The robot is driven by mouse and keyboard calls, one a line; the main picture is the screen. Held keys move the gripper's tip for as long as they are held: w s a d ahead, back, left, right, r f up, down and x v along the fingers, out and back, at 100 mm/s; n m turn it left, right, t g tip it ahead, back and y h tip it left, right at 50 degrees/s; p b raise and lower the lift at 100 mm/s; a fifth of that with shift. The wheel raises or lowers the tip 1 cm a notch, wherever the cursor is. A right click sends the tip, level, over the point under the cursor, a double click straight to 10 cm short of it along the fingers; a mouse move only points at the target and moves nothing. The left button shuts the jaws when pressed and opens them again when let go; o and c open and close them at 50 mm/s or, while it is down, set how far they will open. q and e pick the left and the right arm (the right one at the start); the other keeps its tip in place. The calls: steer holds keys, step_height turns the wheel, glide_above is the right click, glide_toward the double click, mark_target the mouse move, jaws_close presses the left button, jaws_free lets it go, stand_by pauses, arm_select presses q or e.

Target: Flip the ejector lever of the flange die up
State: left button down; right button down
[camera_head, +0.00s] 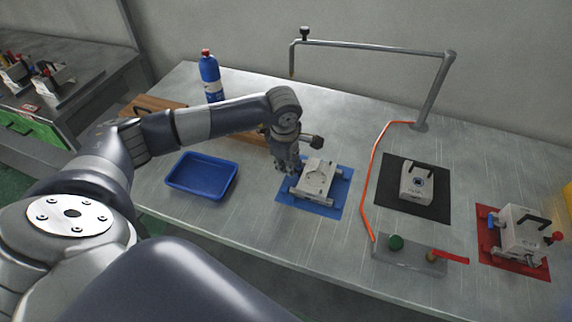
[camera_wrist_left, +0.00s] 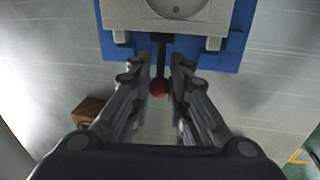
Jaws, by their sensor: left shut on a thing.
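The die on the blue mat, which I take to be the flange die (camera_head: 320,180), is a pale grey block with a round recess in its top face. It also shows at the top of the left wrist view (camera_wrist_left: 180,14). Its ejector lever (camera_wrist_left: 160,62) is a dark rod ending in a red ball, sticking out from the near side of the die towards my wrist. My left gripper (camera_head: 290,172) is at the left side of the die. In the left wrist view its fingers (camera_wrist_left: 160,72) are shut on the lever. In the head view the gripper hides the lever.
The blue mat (camera_head: 305,209) lies under the die. A blue tray (camera_head: 202,176) is to its left, with a blue bottle (camera_head: 211,78) behind. To the right are a bent pipe stand (camera_head: 437,90), a button box (camera_head: 410,256), a die on black (camera_head: 416,181) and one on red (camera_head: 520,236).

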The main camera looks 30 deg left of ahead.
arm_select(q)
steer(key=shift+d+r+y, duration=0.15)
steer(key=shift+y, duration=0.25)
steer(key=c, duration=1.6)
jaws_free()
steer(key=v, duration=1.2)
steer(key=shift+d, duration=0.1)
